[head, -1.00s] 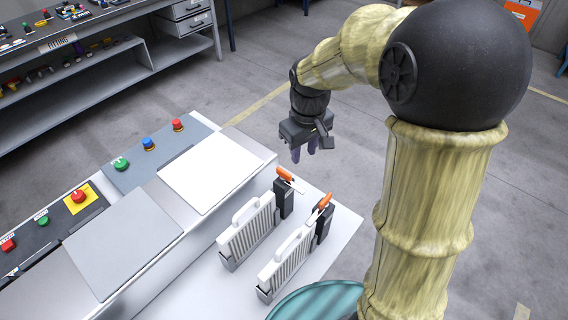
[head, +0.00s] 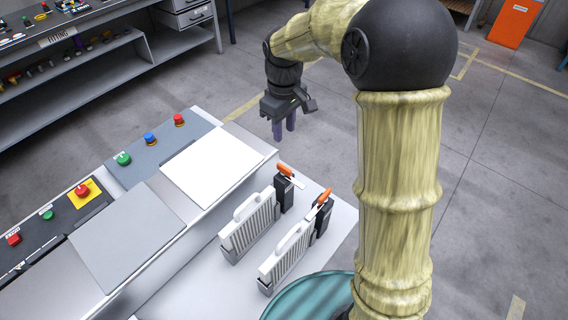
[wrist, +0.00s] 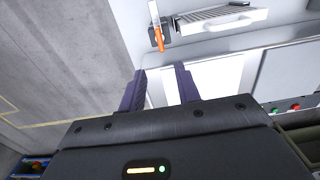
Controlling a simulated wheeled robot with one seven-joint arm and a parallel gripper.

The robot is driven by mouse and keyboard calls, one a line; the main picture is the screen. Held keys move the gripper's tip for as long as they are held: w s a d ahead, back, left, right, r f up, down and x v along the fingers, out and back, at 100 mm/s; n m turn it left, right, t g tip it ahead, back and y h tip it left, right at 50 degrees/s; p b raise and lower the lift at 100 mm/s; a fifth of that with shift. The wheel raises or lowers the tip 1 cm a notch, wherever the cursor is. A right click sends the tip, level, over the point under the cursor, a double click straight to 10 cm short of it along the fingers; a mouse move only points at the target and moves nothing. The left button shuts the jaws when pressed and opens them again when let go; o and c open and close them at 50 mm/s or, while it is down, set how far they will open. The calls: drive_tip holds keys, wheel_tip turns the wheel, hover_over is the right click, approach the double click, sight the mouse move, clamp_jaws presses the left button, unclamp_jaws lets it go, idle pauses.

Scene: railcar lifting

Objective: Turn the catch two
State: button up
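Two catches stand at the far end of the white bench: one with an orange-tipped lever (head: 286,170) on a black block, the other with an orange-tipped lever (head: 323,197) on its own black block. I see no numbers on them, so I cannot tell which is catch two. My gripper (head: 284,131) hangs in the air beyond the catches, apart from both, fingers pointing down. In the wrist view its two purple fingers (wrist: 160,88) are apart with nothing between them. One catch's orange lever (wrist: 159,40) shows past the fingertips there.
Two white ribbed units with handles (head: 250,226) (head: 287,257) stand beside the catches. A console with coloured buttons (head: 124,159) and flat plates lies to the left. A teal round top (head: 310,297) is at the front. The grey floor beyond the bench is clear.

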sight(284, 166)
wheel_tip(284, 166, down, 15)
drive_tip(key=shift+r+p, duration=0.2)
drive_tip(key=shift+p, duration=0.7)
clamp_jaws()
